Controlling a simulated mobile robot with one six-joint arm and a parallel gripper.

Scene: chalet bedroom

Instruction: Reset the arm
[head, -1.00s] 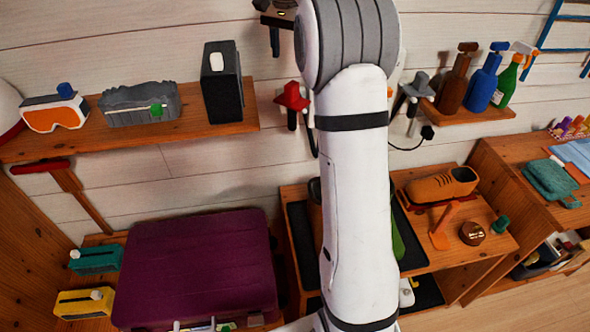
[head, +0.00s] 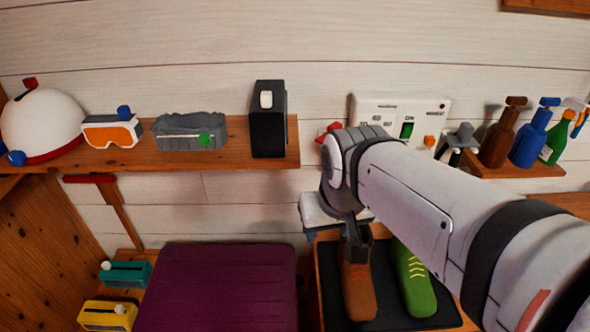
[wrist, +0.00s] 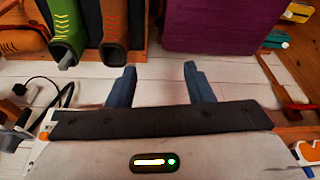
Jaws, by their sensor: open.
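My arm enters the head view from the lower right. It reaches to the middle, where its wrist joint is in front of the wall, above a pair of shoes. My gripper (wrist: 160,86) shows in the wrist view with its two blue-grey fingers wide apart. Nothing is between them but the white plank wall behind. In the head view the fingers cannot be made out clearly. The task names no object.
A purple suitcase (head: 215,290) is at the lower middle. A brown shoe (head: 358,290) and green shoe (head: 414,280) stand on a dark mat. The wall shelf (head: 220,158) holds a helmet (head: 42,122), goggles (head: 112,131) and a black box (head: 268,135). Spray bottles (head: 527,138) stand right.

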